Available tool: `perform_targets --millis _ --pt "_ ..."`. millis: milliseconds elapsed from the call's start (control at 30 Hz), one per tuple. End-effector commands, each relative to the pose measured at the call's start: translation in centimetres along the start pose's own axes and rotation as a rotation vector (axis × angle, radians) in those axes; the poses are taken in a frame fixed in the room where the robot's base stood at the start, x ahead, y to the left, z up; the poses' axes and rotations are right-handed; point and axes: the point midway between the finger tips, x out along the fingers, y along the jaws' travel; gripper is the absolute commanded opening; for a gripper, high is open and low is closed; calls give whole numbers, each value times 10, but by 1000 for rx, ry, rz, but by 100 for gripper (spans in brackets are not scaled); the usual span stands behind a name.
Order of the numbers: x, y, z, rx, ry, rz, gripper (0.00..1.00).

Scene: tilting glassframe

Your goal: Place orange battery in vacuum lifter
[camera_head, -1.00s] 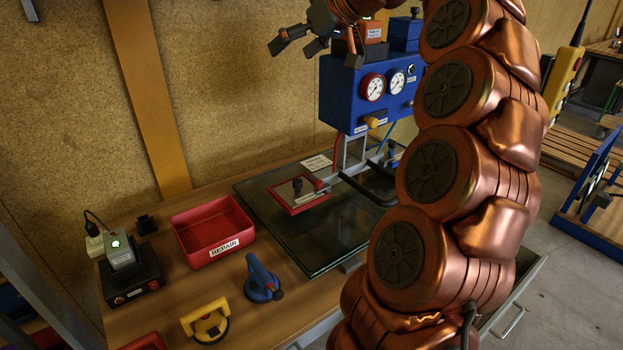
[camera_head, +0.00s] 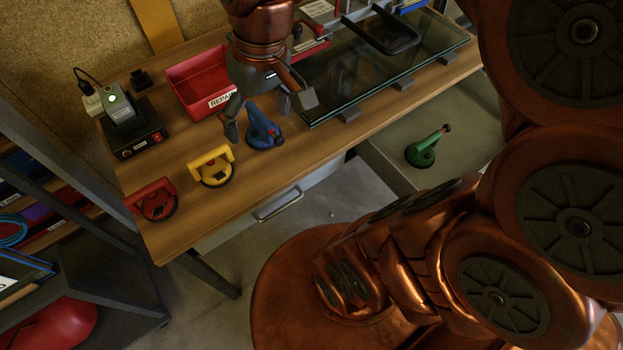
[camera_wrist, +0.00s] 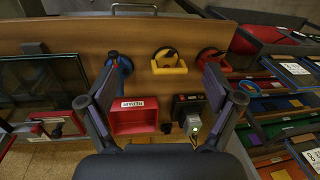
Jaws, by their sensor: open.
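The orange battery does not show in either current view. The vacuum lifter's blue gauge box is out of view too; only its lower black handle (camera_head: 392,35) and frame parts show above the dark glass pane (camera_head: 345,75). My gripper (camera_head: 268,112) is open and empty above the bench, over the area of the blue suction cup (camera_head: 262,130) and the red REPAIR box (camera_head: 195,85). In the wrist view its spread fingers (camera_wrist: 160,90) have nothing between them. A grey battery (camera_head: 118,108) with a green light sits in the black charger (camera_head: 138,142).
A yellow suction cup (camera_head: 212,168) and a red one (camera_head: 153,202) stand along the bench's front edge. An open drawer (camera_head: 385,155) with a green suction cup (camera_head: 422,152) juts out at the right. A shelf rack (camera_head: 90,240) stands at left.

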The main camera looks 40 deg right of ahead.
Motion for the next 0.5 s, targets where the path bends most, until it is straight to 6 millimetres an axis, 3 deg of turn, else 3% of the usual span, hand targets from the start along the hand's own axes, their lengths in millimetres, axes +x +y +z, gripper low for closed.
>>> perform_targets --millis 100,200,333,500 --pt "30 4 46 32 -83 56 91" --pt "47 10 77 62 -130 95 91" --pt "62 15 104 90 -172 132 91" --pt "69 19 117 104 -191 149 91"
